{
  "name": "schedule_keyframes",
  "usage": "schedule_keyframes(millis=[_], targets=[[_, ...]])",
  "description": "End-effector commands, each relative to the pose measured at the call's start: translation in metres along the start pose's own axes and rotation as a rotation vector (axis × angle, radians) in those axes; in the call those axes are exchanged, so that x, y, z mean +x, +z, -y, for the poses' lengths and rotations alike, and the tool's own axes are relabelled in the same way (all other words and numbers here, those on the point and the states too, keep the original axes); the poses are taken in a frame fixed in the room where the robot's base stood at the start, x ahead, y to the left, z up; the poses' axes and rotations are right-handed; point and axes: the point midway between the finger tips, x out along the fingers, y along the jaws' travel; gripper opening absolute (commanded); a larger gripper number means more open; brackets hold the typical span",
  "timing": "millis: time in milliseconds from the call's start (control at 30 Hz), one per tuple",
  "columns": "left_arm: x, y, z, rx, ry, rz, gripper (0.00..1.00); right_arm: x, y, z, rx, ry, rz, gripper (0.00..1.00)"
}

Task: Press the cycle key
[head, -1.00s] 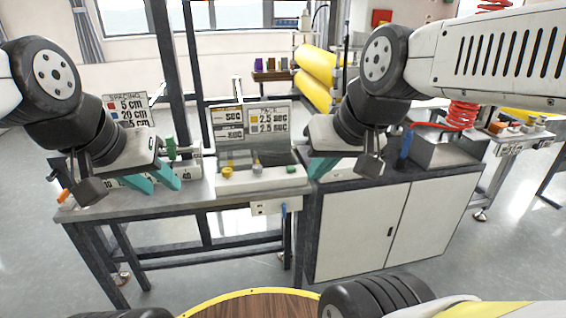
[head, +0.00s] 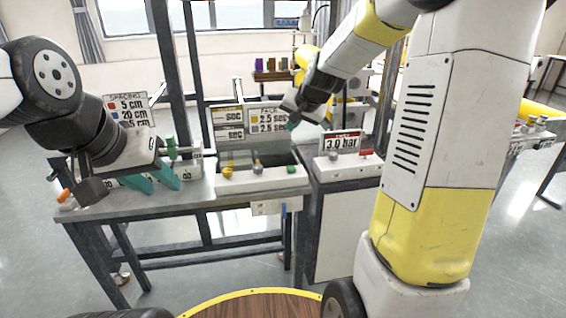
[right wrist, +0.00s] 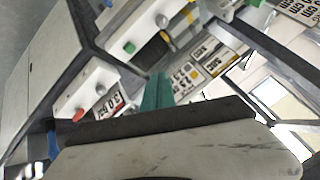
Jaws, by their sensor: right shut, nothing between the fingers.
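I see no label naming the cycle key. The green key also shows in the right wrist view (right wrist: 130,47). My right gripper (head: 291,125) is shut and empty, above and behind the box near the sign; its teal fingertips show in the wrist view (right wrist: 157,92), apart from the green key. My left gripper (head: 155,179) is open and empty over the bench's left part.
A pressure box (head: 345,167) with a red knob and a "3.0 bar" sign stands right of the control box. Timing signs (head: 266,119) rise behind the control box. A spacing sign (head: 127,108) and green-knobbed device stand at left. Dark frame posts rise behind.

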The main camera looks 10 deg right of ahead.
Motion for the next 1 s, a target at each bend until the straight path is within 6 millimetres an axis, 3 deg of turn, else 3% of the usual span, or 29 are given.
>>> schedule_keyframes(millis=[33,200,400,533,1000], targets=[[0.0,0.0,0.0,0.0,0.0,0.0,0.36,0.024,-0.006,-0.005,0.032,0.005,-0.004,0.0],[0.0,0.0,0.0,0.0,0.0,0.0,0.36,0.085,-0.026,-0.019,0.126,0.011,-0.047,0.0],[0.0,0.0,0.0,0.0,0.0,0.0,0.36,0.127,-0.035,-0.033,0.196,0.018,-0.08,0.0],[0.0,0.0,0.0,0.0,0.0,0.0,0.36,0.137,-0.037,-0.036,0.21,0.019,-0.088,0.0],[0.0,0.0,0.0,0.0,0.0,0.0,0.36,0.141,-0.035,-0.039,0.212,0.02,-0.089,0.0]])
